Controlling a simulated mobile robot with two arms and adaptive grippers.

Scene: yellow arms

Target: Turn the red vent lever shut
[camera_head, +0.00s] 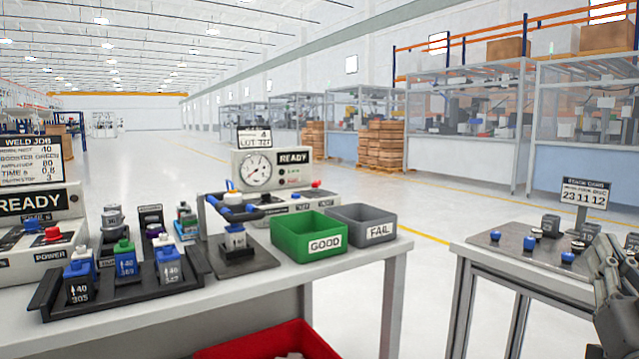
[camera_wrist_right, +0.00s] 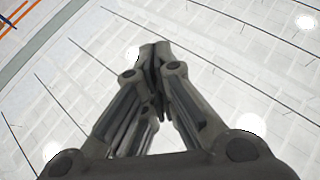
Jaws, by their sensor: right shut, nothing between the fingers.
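A small red part (camera_head: 316,184) shows on the right of the gauge station, beside its low front box; it may be the vent lever, but it is too small to tell its shape or angle. The gauge station (camera_head: 272,170) has a round dial and a READY display. My right gripper (camera_head: 604,254) is at the right edge of the head view, over the right table and far from the gauge station. In the right wrist view (camera_wrist_right: 156,52) its fingers meet at the tips, empty, against the ceiling. My left gripper is not in view.
A fixture with a blue handle (camera_head: 236,208) stands before the gauge station. A green GOOD bin (camera_head: 309,252) and a grey FAIL bin (camera_head: 378,240) are to its right. A black tray (camera_head: 120,300) holds several blocks. A floor gap separates the right table (camera_head: 490,258).

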